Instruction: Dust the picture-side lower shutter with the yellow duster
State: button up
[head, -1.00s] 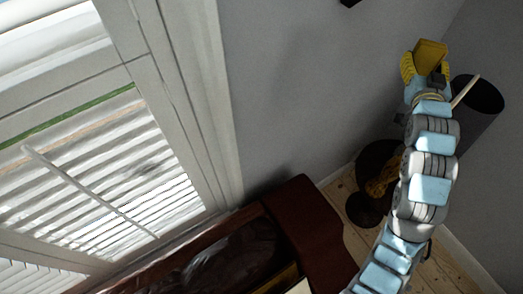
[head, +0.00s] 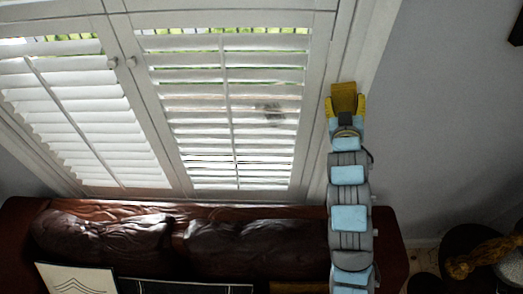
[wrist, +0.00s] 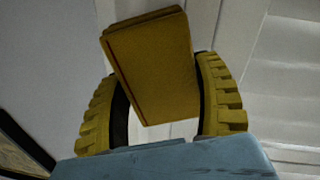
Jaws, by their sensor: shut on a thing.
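My gripper (head: 345,106) is shut on the yellow duster (head: 344,92). In the wrist view the duster (wrist: 155,65) is a flat yellow block, tilted between the two ridged yellow fingers. In the head view it overlaps the white frame at the right edge of the right-hand lower shutter (head: 230,145). That shutter is nearer the picture, has white slats and a vertical rod, and bears a grey smudge (head: 270,112) to the left of the duster. I cannot tell whether the duster touches the frame.
Another white shutter (head: 75,120) stands to the left, with small knobs between the two. A dark red leather sofa (head: 270,242) stands below the window, with cushions on it. A dark-framed picture (head: 517,30) shows at the upper right. The grey wall between is clear.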

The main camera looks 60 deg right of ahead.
aim_at(280, 119)
jog(key=w+a+f+n+t+y+b, duration=0.15)
jog(key=w+a+f+n+b, duration=0.25)
jog(key=w+a+f, duration=0.45)
jog(key=w+a+f+n+t+h+b, duration=0.1)
jog(key=w+a+f+n+t+b, duration=0.25)
jog(key=w, duration=0.85)
jog(key=shift+w+d+f+g+y, duration=0.1)
jog(key=shift+w+d+f+g, duration=0.25)
jog(key=shift+d, duration=0.55)
jog(key=shift+w+d+f+g+y, duration=0.1)
jog(key=shift+w+d+f+g, duration=0.15)
jog(key=shift+d, duration=0.7)
jog(key=shift+w+d+f+g+y, duration=0.1)
jog(key=shift+w+d+f+g, duration=0.25)
jog(key=shift+d, duration=0.55)
jog(key=shift+x, duration=0.9)
jog(key=shift+r, duration=0.15)
